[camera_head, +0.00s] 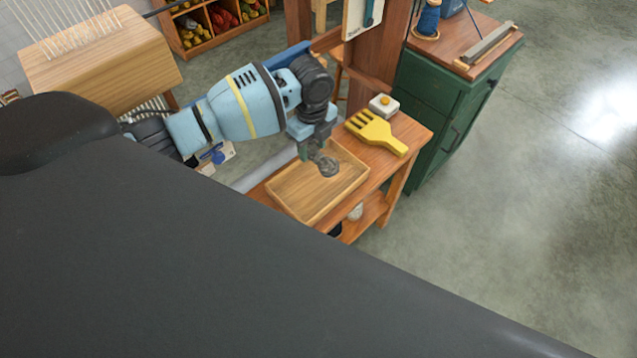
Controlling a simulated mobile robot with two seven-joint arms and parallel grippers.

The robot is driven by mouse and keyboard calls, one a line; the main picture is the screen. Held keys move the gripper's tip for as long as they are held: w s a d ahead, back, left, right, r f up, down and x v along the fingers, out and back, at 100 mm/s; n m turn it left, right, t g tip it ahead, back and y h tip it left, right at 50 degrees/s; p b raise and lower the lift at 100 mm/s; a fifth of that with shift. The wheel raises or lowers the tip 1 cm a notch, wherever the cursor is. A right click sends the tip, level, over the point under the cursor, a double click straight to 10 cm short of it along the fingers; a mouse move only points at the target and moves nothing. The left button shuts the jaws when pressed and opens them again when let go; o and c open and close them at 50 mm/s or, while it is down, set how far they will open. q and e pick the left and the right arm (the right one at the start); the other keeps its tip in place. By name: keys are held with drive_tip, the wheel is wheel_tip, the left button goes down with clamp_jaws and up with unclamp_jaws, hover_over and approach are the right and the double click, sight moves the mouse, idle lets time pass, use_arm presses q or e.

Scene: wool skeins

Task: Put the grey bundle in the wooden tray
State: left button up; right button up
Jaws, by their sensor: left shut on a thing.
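The wooden tray (303,191) lies on a small wooden table in the middle of the picture. My left gripper (320,157) reaches in from the left and points down over the far part of the tray. It is shut on the grey bundle (328,166), a small dark grey lump at its fingertips. The bundle is over the tray's inside; I cannot tell whether it touches the tray floor. My right gripper does not show.
A yellow fork-like tool (376,131) and a white block with a yellow button (384,105) sit on the table (412,135) beyond the tray. A green cabinet (437,95) stands to the right. Wooden posts rise behind. Open floor lies at the right.

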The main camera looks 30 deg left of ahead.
use_arm(q)
wheel_tip(320, 180, down, 6)
drive_tip(key=shift+r+b, duration=0.15)
drive_tip(key=shift+b, duration=0.15)
drive_tip(key=shift+f, duration=2.15)
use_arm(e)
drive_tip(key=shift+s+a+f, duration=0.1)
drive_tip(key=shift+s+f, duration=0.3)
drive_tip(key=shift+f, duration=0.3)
use_arm(q)
drive_tip(key=shift+b, duration=0.3)
drive_tip(key=shift+f, duration=0.2)
drive_tip(key=o, duration=0.9)
drive_tip(key=shift+o, duration=0.3)
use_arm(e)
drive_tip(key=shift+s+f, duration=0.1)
use_arm(q)
drive_tip(key=shift+r, duration=0.2)
